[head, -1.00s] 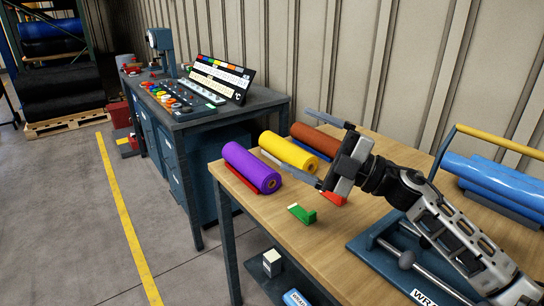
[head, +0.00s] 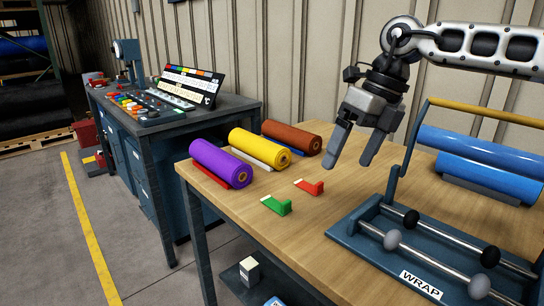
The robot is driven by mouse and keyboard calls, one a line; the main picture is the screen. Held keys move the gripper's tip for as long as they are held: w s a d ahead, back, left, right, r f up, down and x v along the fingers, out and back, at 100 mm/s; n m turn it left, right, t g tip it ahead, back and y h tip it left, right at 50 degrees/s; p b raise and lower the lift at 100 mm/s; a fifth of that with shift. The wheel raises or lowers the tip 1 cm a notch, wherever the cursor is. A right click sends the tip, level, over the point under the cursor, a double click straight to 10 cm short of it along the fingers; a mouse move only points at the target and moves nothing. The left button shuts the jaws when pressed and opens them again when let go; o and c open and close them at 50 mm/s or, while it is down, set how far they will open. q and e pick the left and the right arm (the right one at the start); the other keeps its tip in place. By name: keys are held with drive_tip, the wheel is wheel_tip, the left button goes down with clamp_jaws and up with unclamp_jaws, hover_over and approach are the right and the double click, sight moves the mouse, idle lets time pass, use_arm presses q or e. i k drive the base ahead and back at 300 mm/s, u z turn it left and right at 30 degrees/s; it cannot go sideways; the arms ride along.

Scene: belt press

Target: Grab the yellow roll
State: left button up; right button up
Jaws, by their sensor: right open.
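The yellow roll (head: 258,148) lies on the wooden table (head: 290,240), on a pale strip, between the purple roll (head: 220,163) on its left and the brown-orange roll (head: 292,138) on its right. My right gripper (head: 346,163) is open and empty, with its fingers pointing down. It appears to be above the table, to the right of the rolls and apart from them. The yellow roll is in full view. My left gripper does not show.
A green clip (head: 277,206) and a red clip (head: 309,187) lie in front of the rolls. A blue wrap stand (head: 352,232) with metal rods stands at the right, with blue rolls (head: 480,152) behind it. A workbench (head: 165,120) stands at the left.

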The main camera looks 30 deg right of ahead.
sight(278, 158)
drive_tip(key=z, duration=0.05)
drive_tip(key=i, duration=1.5)
